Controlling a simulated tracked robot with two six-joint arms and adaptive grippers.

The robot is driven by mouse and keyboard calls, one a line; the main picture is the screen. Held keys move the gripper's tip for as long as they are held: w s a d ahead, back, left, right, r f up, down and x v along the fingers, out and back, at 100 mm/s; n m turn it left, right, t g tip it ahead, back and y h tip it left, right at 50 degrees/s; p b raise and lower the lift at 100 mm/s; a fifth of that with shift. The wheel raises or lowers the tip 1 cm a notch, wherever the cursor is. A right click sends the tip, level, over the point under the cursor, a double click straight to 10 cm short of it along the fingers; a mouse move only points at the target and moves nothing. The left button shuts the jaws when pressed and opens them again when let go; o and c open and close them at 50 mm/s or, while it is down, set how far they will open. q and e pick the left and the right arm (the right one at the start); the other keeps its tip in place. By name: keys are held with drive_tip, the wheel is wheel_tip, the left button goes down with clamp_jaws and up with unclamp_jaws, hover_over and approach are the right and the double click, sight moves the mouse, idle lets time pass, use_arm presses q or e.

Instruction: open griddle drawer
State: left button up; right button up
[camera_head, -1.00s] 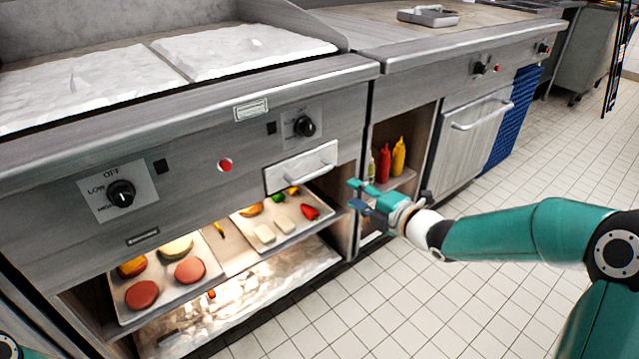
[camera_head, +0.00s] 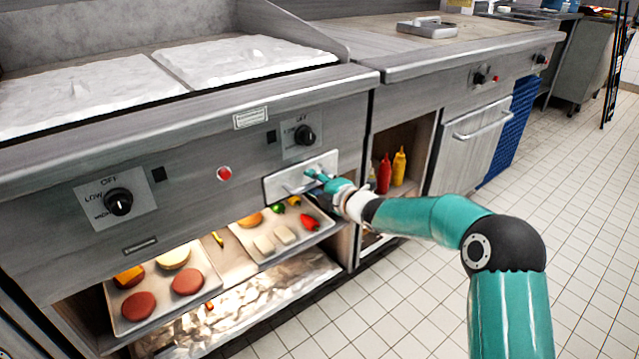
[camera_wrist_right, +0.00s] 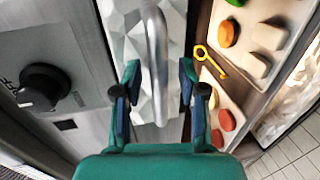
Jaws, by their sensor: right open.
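The griddle drawer (camera_head: 284,184) is a small light metal front with a bar handle, set in the griddle's front panel below the right knob. It looks closed. My right gripper (camera_head: 315,178) is at the drawer's handle. In the right wrist view the drawer front (camera_wrist_right: 172,40) shows behind the bar handle (camera_wrist_right: 157,60), and the open fingers of my right gripper (camera_wrist_right: 157,88) stand on either side of the bar. The fingers do not look closed on it. My left gripper is not in view.
Below the drawer, an open shelf holds a tray (camera_head: 303,241) of vegetables and a tray (camera_head: 119,325) of patties. Black knobs (camera_head: 118,202) stick out of the panel. Red and yellow bottles (camera_head: 384,174) stand in a cubby at right. The tiled floor at right is clear.

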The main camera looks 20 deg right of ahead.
drive_tip(key=shift+w, duration=0.1)
clamp_jaws()
idle(0.3)
